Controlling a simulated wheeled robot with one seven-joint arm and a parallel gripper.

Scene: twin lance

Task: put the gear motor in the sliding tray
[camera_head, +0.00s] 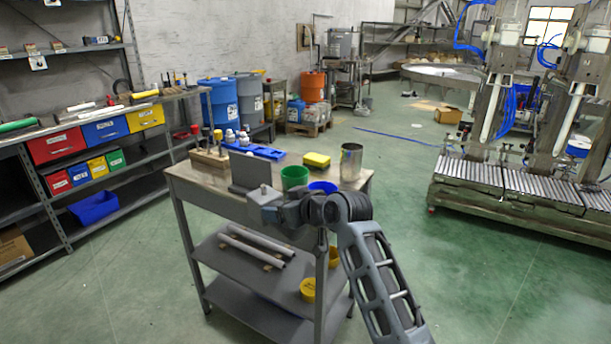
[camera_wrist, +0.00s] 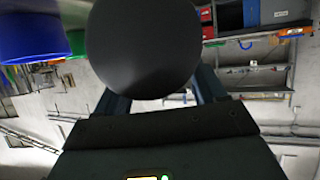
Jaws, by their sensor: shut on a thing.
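My gripper (camera_head: 272,203) is over the front edge of the metal work table, in the middle of the head view. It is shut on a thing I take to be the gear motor. The motor shows as a small grey block (camera_head: 262,194) at the fingertips in the head view. In the wrist view its dark round end (camera_wrist: 145,50) fills the space between the fingers and hides their tips. I cannot tell for sure which thing is the sliding tray; a blue tray (camera_head: 262,151) lies at the back of the table.
The work table (camera_head: 205,183) holds a green cup (camera_head: 293,177), a blue cup (camera_head: 324,187), a metal can (camera_head: 351,161), a yellow box (camera_head: 316,160), an upright dark plate (camera_head: 249,170) and a wooden tool block (camera_head: 209,158). A shelf with coloured drawers (camera_head: 102,131) stands left.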

